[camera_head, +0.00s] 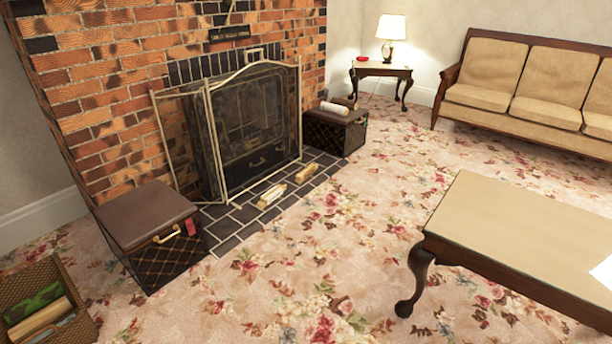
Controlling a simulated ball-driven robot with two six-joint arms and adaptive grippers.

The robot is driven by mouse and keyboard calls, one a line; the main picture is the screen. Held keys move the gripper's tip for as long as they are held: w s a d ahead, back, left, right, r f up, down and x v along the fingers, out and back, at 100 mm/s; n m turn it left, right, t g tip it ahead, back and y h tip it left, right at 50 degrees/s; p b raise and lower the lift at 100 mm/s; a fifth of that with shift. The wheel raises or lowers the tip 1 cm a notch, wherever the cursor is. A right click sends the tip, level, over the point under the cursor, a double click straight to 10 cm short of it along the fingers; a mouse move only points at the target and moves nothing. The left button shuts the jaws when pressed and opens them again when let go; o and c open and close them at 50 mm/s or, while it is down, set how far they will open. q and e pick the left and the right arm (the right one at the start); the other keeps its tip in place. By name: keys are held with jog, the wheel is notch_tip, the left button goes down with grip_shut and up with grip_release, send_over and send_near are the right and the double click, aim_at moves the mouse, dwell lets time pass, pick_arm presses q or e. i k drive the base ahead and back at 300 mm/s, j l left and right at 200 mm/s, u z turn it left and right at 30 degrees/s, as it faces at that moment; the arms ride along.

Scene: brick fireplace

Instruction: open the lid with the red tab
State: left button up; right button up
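A dark box with a diamond lattice pattern (172,260) stands on the floor at the left end of the hearth. Its brown padded lid (150,213) is shut. A red tab (190,226) hangs at the lid's front edge, beside a gold-coloured handle (167,234). A second similar box (326,136) stands at the right end of the hearth. Its brown lid (335,115) looks shut, with a white roll (334,108) lying on it. Neither of my grippers is in view.
A fireplace screen (252,125) stands behind two logs (271,196) (306,173) on the hearth tiles. A wicker basket (75,300) sits at the lower left. A low table (520,235) stands at the right. Flowered carpet between the left box and table is clear.

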aim_at(136, 218)
jog(key=u, duration=0.4)
jog(key=i+u, duration=0.25)
jog(key=u, duration=0.2)
jog(key=i+l+u, duration=0.2)
jog(key=u, duration=0.3)
jog(key=i+l+u, duration=0.25)
jog(key=u, duration=0.2)
jog(key=i+l+u, duration=0.1)
jog(key=i+l, duration=0.15)
jog(key=l, duration=0.15)
jog(key=i+l, duration=0.25)
jog(key=l, duration=0.15)
jog(key=i+l+u, duration=0.15)
jog(key=l, duration=0.25)
jog(key=i+l, duration=0.35)
jog(key=l+u, duration=0.05)
jog(key=l, duration=0.05)
